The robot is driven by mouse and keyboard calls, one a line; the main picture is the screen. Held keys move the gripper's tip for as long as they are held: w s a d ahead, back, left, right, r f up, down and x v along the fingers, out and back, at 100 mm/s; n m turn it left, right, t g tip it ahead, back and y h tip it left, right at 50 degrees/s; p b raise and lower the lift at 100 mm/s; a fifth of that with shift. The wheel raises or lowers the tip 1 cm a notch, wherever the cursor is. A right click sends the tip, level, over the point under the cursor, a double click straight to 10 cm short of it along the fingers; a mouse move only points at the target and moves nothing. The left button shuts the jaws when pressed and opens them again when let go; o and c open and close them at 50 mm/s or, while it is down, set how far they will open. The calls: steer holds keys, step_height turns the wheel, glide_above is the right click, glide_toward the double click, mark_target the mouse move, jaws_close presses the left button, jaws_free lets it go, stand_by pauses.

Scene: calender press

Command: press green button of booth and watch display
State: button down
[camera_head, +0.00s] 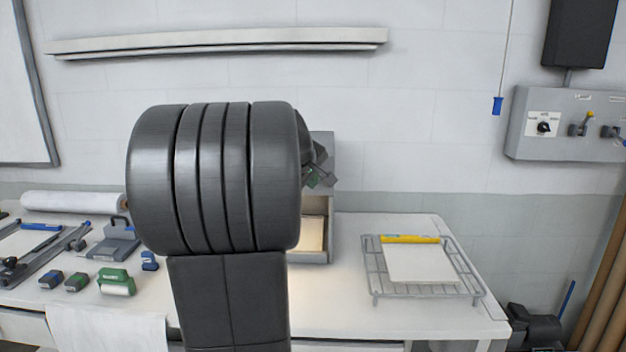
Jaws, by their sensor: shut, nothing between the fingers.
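A grey upright housing, seemingly the booth (328,228), stands on the white table behind my arm. Its lower part is open, with a pale tan sheet or block inside. My large dark arm covers its left side, and I can make out no display on it. My gripper (320,178) shows only in part, just right of the arm and in front of the booth's upper part. It is shut and holds nothing that I can see. A small green patch shows at the gripper; I cannot tell whether it is the green button or part of the gripper.
A wire rack (375,285) with a white sheet and a yellow bar (410,239) stands at the right. Small green and blue tools (116,281) lie at the left. A grey control panel (570,125) and blue cord pull (497,106) hang at upper right.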

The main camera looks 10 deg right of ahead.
steer(key=shift+w, duration=0.1)
stand_by(0.3)
steer(key=shift+w+d, duration=0.15)
steer(key=shift+w, duration=0.15)
steer(key=shift+w+d+p, duration=0.1)
steer(key=shift+w+p, duration=0.25)
steer(key=shift+p, duration=0.15)
stand_by(0.5)
steer(key=shift+s, duration=0.1)
steer(key=shift+s+a+b, duration=0.25)
steer(key=shift+s+b, duration=0.05)
steer(key=shift+s, duration=0.35)
steer(key=s, duration=0.2)
steer(key=s+a+b, duration=0.1)
steer(key=s, duration=0.1)
steer(key=shift+s+a+b, duration=0.2)
steer(key=shift+s+b, duration=0.1)
steer(key=shift+s, duration=0.1)
steer(key=shift+w, duration=0.1)
stand_by(0.6)
